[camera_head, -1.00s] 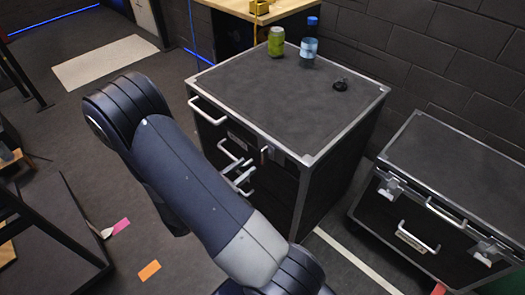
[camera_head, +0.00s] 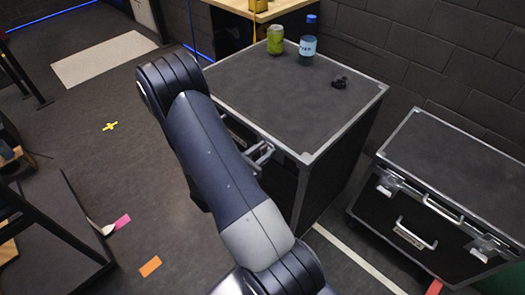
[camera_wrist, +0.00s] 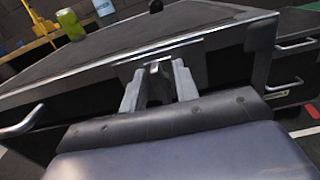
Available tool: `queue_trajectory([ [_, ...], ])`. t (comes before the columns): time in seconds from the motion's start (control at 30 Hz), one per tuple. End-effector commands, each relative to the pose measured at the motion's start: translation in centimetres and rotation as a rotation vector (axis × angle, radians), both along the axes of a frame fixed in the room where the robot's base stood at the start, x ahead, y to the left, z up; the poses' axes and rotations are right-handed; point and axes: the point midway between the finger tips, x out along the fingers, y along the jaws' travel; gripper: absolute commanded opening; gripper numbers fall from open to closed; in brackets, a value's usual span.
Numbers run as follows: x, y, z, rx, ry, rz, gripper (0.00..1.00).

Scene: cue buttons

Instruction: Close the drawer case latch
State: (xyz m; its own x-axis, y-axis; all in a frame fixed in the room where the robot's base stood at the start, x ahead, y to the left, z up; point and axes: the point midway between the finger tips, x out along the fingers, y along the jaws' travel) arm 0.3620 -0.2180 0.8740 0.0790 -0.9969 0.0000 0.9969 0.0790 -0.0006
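The drawer case (camera_head: 290,95) is a dark box with silver edges in the middle of the head view. Its front edge also crosses the wrist view (camera_wrist: 90,79). My gripper (camera_head: 262,155) is at the top of the case's front, near its front corner, partly hidden by my arm. In the wrist view my gripper (camera_wrist: 158,85) has its two grey fingers apart, just under the top edge. A small light piece, apparently the latch (camera_wrist: 154,68), shows between the fingers. Whether they touch it, and the latch's exact position, I cannot tell.
On the case top stand a green can (camera_head: 276,40), a blue bottle (camera_head: 308,42) and a small black object (camera_head: 340,82). A second dark case (camera_head: 450,165) stands to the right. A drawer handle (camera_wrist: 20,122) sticks out at left in the wrist view.

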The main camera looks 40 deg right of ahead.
Motion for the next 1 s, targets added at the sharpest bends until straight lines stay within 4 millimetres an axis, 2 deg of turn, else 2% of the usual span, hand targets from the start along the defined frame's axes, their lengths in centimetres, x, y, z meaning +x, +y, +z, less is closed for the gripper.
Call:
queue_trajectory([
  [0.03, 0.0, 0.01, 0.0, 0.0, 0.0, 0.0, 0.28],
  [0.4, 0.0, 0.02, 0.0, 0.0, 0.0, 0.0, 0.0],
  [0.77, 0.05, 0.02, 0.06, -0.004, 0.046, 0.0, 0.0],
  [1.0, 0.25, 0.04, 0.12, -0.015, 0.192, -0.001, 0.0],
])
